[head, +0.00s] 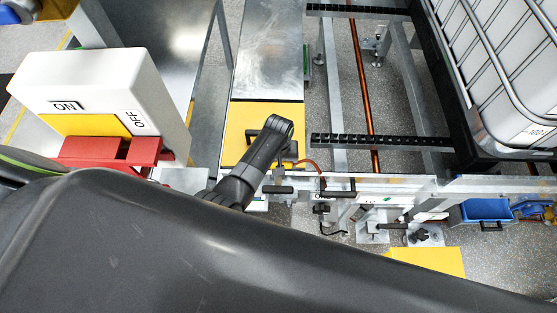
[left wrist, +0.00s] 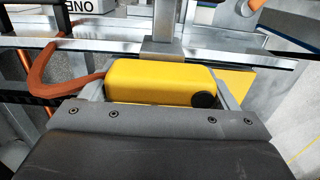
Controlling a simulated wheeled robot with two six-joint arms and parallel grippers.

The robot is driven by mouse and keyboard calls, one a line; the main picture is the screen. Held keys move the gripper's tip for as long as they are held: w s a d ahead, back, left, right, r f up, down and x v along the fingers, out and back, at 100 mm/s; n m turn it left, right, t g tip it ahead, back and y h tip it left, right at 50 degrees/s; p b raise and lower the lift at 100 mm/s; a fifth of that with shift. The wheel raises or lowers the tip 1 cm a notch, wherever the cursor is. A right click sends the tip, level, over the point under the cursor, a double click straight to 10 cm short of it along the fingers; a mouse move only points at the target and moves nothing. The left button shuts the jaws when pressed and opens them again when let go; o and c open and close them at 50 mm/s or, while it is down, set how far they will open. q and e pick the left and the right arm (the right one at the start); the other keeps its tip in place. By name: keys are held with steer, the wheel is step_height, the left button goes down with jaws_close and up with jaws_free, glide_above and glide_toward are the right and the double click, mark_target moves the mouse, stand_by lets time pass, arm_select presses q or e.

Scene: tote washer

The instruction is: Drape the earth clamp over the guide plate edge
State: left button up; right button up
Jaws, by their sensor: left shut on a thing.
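The earth clamp (left wrist: 150,82), a yellow block with a black round knob, sits between the two grey fingers of my left gripper (left wrist: 160,92) in the left wrist view. The gripper is shut on it. An orange curved cable or hook (left wrist: 42,75) runs from its left end up to a long metal edge, apparently the guide plate (left wrist: 100,50). The clamp is close to this edge; I cannot tell whether they touch. In the head view the orange piece (head: 309,164) shows beside the metal rail (head: 375,187), and the clamp's yellow body is mostly hidden. My right gripper is not in view.
A white box marked ON and OFF (head: 95,85) with a red base stands at the left. A yellow panel (head: 238,125) lies beyond the rail. A caged white tank (head: 505,70) stands at the upper right.

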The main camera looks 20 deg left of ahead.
arm_select(q)
steer(key=shift+f, duration=0.15)
stand_by(0.4)
steer(key=shift+f, duration=0.45)
steer(key=shift+f+b, duration=0.15)
steer(key=shift+b, duration=0.2)
steer(key=shift+f+b, duration=0.55)
steer(key=shift+f, duration=0.2)
steer(key=o, duration=1)
steer(key=shift+o, duration=1.3)
